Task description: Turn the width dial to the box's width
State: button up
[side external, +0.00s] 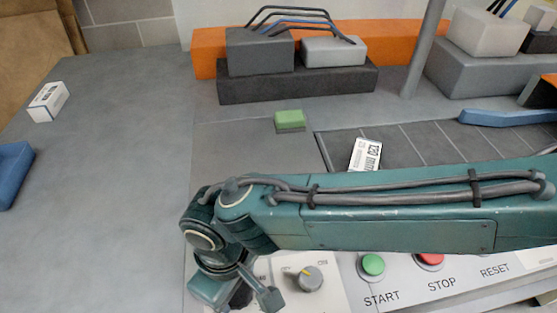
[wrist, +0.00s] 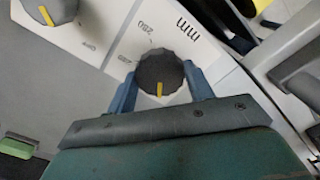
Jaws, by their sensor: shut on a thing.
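A dark grey ribbed dial (wrist: 158,72) with a yellow pointer stands on a white panel marked "mm" and "280" in the wrist view. My gripper (wrist: 163,87) has its two blue fingers closed on opposite sides of this dial. The yellow pointer points down the picture, towards my gripper's palm. In the side view my gripper (side external: 237,294) is low at the left end of the panel, and the held dial is hidden there. A white label that seems to read "120 mm" (side external: 366,155) lies on the dark ribbed bed behind my arm.
A second dial with a yellow pointer (side external: 309,278) sits right of my gripper; it also shows in the wrist view (wrist: 50,10). A green START button (side external: 373,264) and red STOP button (side external: 430,260) are further right. A white box (side external: 48,101) and blue tray (side external: 12,174) lie left.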

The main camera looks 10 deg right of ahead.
jog(key=n, duration=0.4)
jog(key=shift+r+n, duration=0.1)
jog(key=shift+n, duration=0.2)
jog(key=n, duration=0.3)
jog(key=shift+n, duration=0.4)
jog(key=n, duration=0.4)
jog(key=shift+n, duration=2.2)
jog(key=o, duration=1)
jog(key=shift+r, duration=0.1)
notch_tip(320, 180, up, 14)
jog(key=shift+f, duration=0.2)
